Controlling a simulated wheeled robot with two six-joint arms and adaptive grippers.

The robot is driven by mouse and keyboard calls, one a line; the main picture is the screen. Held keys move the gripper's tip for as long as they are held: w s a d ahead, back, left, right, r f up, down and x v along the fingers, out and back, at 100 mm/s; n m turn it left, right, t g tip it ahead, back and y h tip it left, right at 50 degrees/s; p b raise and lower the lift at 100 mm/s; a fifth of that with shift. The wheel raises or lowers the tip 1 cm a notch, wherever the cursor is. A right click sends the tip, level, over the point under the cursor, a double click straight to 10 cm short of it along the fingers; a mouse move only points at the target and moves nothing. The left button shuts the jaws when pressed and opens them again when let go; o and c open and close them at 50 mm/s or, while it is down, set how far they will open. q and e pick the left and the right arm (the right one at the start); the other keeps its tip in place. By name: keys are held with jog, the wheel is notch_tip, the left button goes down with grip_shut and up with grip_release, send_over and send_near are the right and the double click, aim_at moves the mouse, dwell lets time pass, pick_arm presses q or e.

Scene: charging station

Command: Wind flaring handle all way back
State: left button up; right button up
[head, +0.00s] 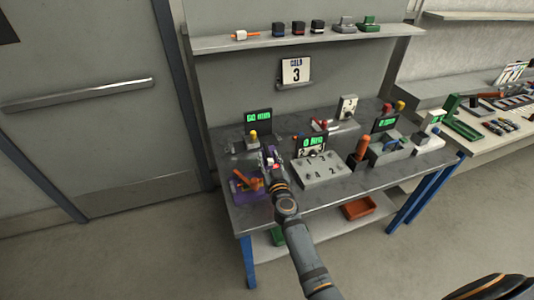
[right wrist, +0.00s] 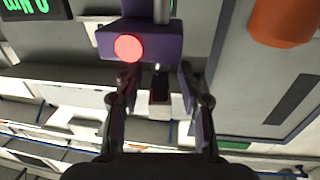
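A purple fixture (head: 246,188) with an orange lever stands at the left front of the bench. A second purple part is at the right gripper; in the right wrist view this purple block (right wrist: 150,42) carries a round red button and a grey post. My right gripper (head: 271,163) is at this part, and its fingers partly hide it. In the right wrist view my right gripper (right wrist: 158,75) has its fingers apart. A small dark piece with a pale end (right wrist: 160,95) shows between them, with gaps on both sides. I cannot tell which part is the flaring handle. My left gripper is not in view.
A grey numbered box (head: 320,172) with a green display sits right of the gripper. An orange upright handle (head: 361,148) stands beyond it, and an orange cylinder (right wrist: 283,22) shows close in the right wrist view. A wall shelf (head: 300,40) runs above the bench.

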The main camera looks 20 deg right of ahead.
aim_at(267, 152)
jog(key=shift+w+d+b, duration=0.15)
jog(key=shift+w+b, duration=0.15)
jog(key=shift+w, duration=1.35)
grip_shut()
